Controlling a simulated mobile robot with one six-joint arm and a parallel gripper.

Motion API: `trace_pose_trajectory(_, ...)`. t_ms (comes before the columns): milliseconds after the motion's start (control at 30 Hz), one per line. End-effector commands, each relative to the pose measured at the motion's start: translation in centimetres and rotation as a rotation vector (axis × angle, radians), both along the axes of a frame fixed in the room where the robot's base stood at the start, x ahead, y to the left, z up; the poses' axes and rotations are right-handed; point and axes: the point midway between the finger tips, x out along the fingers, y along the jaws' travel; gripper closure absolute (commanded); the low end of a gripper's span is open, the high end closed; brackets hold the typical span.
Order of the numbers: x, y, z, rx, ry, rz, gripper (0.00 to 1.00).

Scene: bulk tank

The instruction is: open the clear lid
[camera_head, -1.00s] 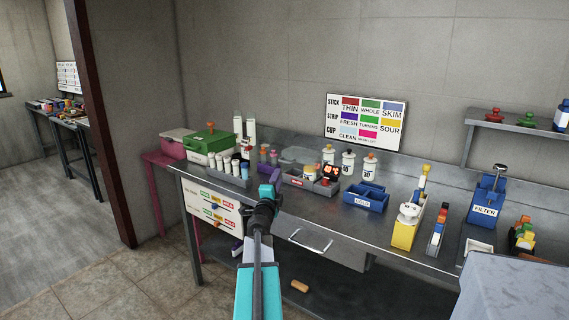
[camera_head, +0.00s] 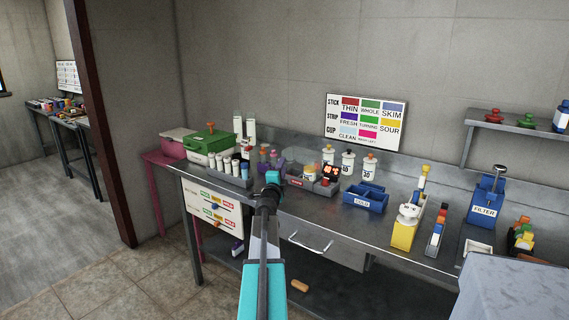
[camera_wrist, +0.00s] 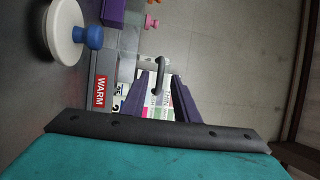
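The clear lid (camera_head: 300,154) is a pale see-through cover behind the red-labelled WARM box (camera_head: 312,186) on the steel bench. It is partly hidden behind my arm and the bottles, and I cannot tell its angle. In the wrist view a dark grey bar handle (camera_wrist: 158,76) lies between the two purple fingers of my gripper (camera_wrist: 160,82). The fingers are apart, with gaps beside the handle. I cannot tell whether either finger touches it. In the head view my gripper is mostly hidden behind the teal wrist. The WARM label (camera_wrist: 101,91) is left of the fingers.
White-capped bottles in a grey rack (camera_head: 230,175) and a green-lidded box (camera_head: 210,143) stand to the left. A blue COLD bin (camera_head: 365,199) and a yellow device (camera_head: 406,228) stand to the right. A drawer handle (camera_head: 311,243) sticks out below the bench edge.

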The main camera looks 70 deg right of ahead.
Motion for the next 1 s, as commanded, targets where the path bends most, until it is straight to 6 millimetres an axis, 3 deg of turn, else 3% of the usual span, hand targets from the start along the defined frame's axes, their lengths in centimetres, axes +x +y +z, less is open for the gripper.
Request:
trace_pose_trajectory(400, 0.5, -3.2, 0.6, 0.0, 0.0, 0.0, 0.72)
trace_pose_trajectory(867, 0.5, -3.7, 0.7, 0.0, 0.0, 0.0, 0.72)
trace_pose_trajectory(1000, 0.5, -3.7, 0.7, 0.0, 0.0, 0.0, 0.91)
